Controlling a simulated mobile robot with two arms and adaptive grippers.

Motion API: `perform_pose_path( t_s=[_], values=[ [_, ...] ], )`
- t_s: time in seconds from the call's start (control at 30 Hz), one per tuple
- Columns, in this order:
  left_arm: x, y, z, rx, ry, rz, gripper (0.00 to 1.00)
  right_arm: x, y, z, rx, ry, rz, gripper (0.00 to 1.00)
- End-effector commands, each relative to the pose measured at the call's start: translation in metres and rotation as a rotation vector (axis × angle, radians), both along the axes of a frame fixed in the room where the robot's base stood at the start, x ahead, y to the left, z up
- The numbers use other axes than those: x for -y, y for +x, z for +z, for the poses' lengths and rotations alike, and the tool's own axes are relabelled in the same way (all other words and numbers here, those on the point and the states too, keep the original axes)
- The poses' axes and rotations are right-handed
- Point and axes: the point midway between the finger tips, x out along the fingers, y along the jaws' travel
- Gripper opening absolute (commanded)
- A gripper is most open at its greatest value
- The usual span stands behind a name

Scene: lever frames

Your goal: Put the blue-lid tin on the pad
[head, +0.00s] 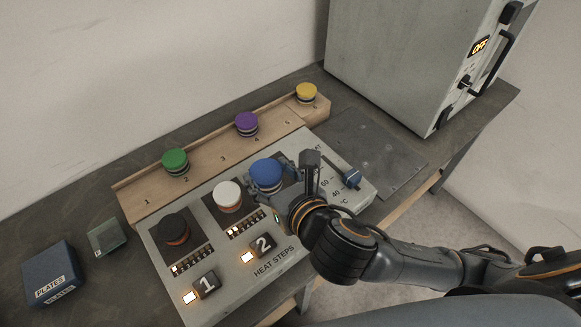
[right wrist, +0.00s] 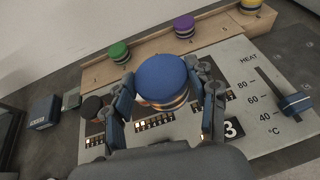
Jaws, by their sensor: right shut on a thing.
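The blue-lid tin (head: 266,174) is over the far right part of the heat panel, right of the white-lid tin (head: 228,196). My right gripper (head: 276,182) is shut on it; in the right wrist view the blue lid (right wrist: 162,78) sits between the two fingers (right wrist: 167,85). I cannot tell whether its base touches the panel. Dark square pads show on the panel, one around the black-lid tin (head: 174,229) and one around the white-lid tin. The panel surface under the blue-lid tin is hidden by the tin and gripper. My left gripper is not in view.
A numbered wooden rack (head: 210,167) behind the panel holds green (head: 175,162), purple (head: 246,123) and yellow (head: 306,92) tins. A blue slider (head: 352,178) is at the panel's right. A grey oven (head: 395,60) stands at back right, a blue PLATES box (head: 50,275) at left.

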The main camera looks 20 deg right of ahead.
Motion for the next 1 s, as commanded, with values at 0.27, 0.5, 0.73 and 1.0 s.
perform_pose_path(
  t_s=[0.27, 0.5, 0.73, 1.0],
  values=[
    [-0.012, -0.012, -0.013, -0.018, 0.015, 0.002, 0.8, 0.028, 0.067, -0.032, 0.0, -0.006, -0.006, 0.23],
    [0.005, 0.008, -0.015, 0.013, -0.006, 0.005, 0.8, 0.038, 0.096, -0.075, -0.002, -0.002, -0.001, 0.23],
    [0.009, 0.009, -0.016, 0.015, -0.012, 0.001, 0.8, 0.042, 0.109, -0.091, -0.001, -0.001, -0.002, 0.23],
    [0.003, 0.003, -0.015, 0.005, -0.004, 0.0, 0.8, 0.042, 0.109, -0.12, 0.0, -0.001, 0.0, 0.23]
  ],
)
